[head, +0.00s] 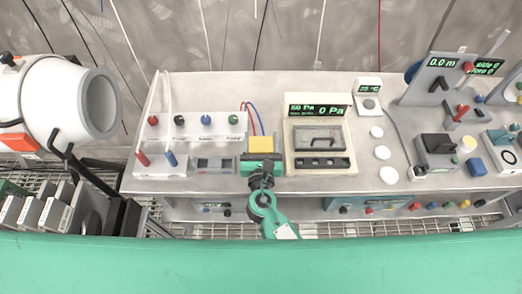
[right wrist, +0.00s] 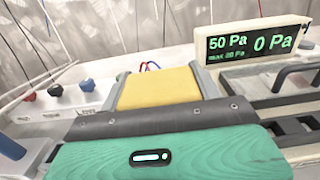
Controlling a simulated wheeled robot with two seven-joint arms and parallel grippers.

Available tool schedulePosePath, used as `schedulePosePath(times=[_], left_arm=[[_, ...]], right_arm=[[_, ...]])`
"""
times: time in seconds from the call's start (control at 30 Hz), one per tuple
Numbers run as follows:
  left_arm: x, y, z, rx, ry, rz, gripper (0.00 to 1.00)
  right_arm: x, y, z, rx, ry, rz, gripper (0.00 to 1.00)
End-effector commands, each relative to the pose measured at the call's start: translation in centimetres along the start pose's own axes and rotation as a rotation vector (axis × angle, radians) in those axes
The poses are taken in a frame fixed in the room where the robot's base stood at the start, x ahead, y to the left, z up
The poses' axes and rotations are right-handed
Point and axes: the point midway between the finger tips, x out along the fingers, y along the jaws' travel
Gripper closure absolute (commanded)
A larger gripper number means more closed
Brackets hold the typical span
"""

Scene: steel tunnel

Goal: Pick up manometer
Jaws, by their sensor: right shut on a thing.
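A small yellow-topped block with grey sides (head: 261,145) is in the middle of the head view, on the white bench top or just above it; I cannot tell which. Red and blue tubes rise behind it. My right gripper (head: 261,168) reaches it from the front edge and is shut on it. My left gripper is not in view.
A white panel with coloured knobs (head: 205,125) stands close on the left. White discs (head: 388,175) and a small 25 °C display (head: 368,87) lie to the right. Levers and switches (head: 440,145) crowd the right end. A large white cylinder (head: 75,100) is at far left.

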Motion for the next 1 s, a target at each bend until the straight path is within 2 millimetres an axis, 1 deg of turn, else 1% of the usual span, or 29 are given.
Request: schedulePosePath(times=[0.17, 0.27, 0.37, 0.47, 0.57, 0.7, 0.8, 0.9, 1.0], left_arm=[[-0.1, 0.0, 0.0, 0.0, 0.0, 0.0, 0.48], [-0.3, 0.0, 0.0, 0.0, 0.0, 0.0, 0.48], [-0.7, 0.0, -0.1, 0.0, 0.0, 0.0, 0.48], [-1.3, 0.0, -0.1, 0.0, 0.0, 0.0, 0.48], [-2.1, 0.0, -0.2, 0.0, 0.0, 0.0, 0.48], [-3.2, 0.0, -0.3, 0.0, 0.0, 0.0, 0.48], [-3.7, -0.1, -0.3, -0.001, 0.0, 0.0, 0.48], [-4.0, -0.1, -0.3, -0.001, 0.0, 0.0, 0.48], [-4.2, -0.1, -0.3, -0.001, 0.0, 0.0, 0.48]], right_arm=[[0.0, 0.0, 0.5, 0.001, -0.002, 0.0, 0.64], [0.0, 0.0, 1.3, 0.002, -0.002, -0.001, 0.64], [0.0, 0.0, 2.7, 0.004, -0.003, 0.0, 0.64], [0.0, 0.0, 4.8, 0.007, -0.003, -0.001, 0.64], [0.0, 0.0, 7.6, 0.007, -0.004, -0.002, 0.64], [0.0, 0.0, 11.9, 0.006, -0.006, 0.0, 0.64], [0.0, 0.0, 14.5, 0.003, -0.007, 0.0, 0.64], [0.0, 0.0, 16.6, 0.003, -0.006, 0.0, 0.64], [0.0, 0.0, 18.3, 0.003, -0.005, 0.001, 0.64]])
